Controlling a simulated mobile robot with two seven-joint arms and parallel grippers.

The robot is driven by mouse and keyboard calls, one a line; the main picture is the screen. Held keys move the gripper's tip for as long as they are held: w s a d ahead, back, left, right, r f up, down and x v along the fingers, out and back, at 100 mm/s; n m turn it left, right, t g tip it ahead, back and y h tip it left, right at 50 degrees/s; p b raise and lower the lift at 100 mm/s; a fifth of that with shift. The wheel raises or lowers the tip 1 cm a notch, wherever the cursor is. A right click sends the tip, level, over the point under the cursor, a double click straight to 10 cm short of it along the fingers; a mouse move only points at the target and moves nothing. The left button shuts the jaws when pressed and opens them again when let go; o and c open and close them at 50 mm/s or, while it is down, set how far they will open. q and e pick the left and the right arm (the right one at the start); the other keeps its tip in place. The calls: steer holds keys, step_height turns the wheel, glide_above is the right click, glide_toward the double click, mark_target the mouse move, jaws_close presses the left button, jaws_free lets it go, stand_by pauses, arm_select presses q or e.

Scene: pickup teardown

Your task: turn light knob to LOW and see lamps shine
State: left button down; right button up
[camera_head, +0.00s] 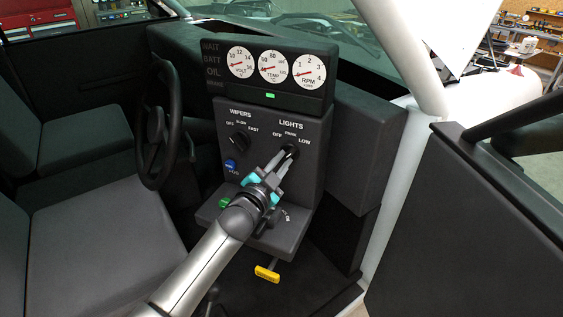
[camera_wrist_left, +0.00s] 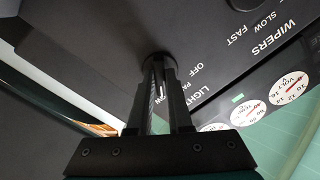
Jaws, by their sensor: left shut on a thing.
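The black light knob (camera_head: 291,150) sits on the dark dash panel below the word LIGHTS, with the marks OFF, PARK and LOW around it. My left gripper (camera_head: 284,158) is shut on the knob, its fingers reaching up from the lower left. In the left wrist view the left gripper (camera_wrist_left: 159,75) closes around the knob (camera_wrist_left: 158,59) at the panel face. The fingers cover most of the knob, so I cannot tell which mark it points to. No lamps show in either view. My right gripper is not in view.
The black wiper knob (camera_head: 239,142) and a blue knob (camera_head: 230,164) are left of the light knob. Round gauges (camera_head: 274,66) sit above, with a small green light lit. The steering wheel (camera_head: 158,135) is at left, the open door (camera_head: 470,220) at right, a yellow handle (camera_head: 267,273) below.

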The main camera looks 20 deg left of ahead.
arm_select(q)
steer(key=c, duration=0.8)
jaws_free()
steer(key=shift+c, duration=0.2)
steer(key=shift+s, duration=0.1)
steer(key=s+a+b, duration=0.1)
steer(key=s+a, duration=0.1)
steer(key=s, duration=1.3)
steer(key=shift+w, duration=0.1)
